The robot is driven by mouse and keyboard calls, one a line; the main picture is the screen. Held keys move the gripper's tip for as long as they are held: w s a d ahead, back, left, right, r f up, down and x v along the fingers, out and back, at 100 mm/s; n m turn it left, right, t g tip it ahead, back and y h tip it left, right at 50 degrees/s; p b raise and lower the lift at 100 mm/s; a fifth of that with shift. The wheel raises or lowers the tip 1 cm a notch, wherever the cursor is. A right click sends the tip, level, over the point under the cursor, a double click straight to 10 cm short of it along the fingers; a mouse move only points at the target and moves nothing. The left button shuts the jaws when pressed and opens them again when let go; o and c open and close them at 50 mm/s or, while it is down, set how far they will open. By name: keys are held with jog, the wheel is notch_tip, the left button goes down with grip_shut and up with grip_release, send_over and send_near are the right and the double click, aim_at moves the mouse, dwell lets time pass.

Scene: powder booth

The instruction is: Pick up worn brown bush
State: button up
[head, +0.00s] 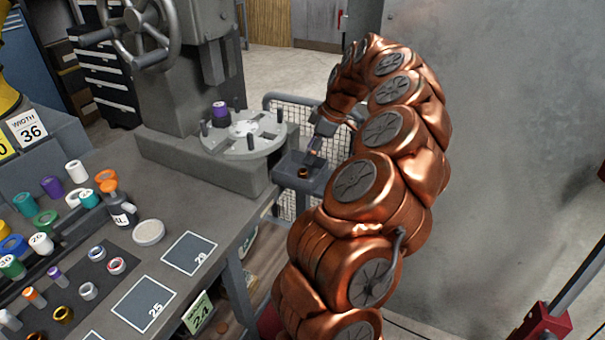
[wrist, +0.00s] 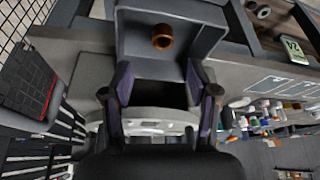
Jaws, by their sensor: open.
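The worn brown bush (head: 303,172) sits in a small grey tray (head: 287,176) at the end of the bench, left of my arm. In the wrist view the brown bush (wrist: 162,37) is a short copper-brown ring inside the grey tray (wrist: 205,37). My gripper (head: 312,157) is just above the tray in the head view, partly hidden by my arm. In the wrist view my gripper (wrist: 158,80) is open and empty. Its two dark purple-grey fingers point toward the tray, with the bush beyond and between their tips.
The bench (head: 200,205) carries several coloured bushes, a bottle (head: 120,208) and numbered squares. A wire mesh guard (head: 285,204) is close by.

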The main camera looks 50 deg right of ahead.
jog(key=shift+s+p+x, duration=0.2)
jog(key=shift+p+x, duration=1)
jog(key=shift+x, duration=2.1)
jog(key=shift+a, duration=0.15)
jog(key=shift+c, duration=0.4)
grip_shut()
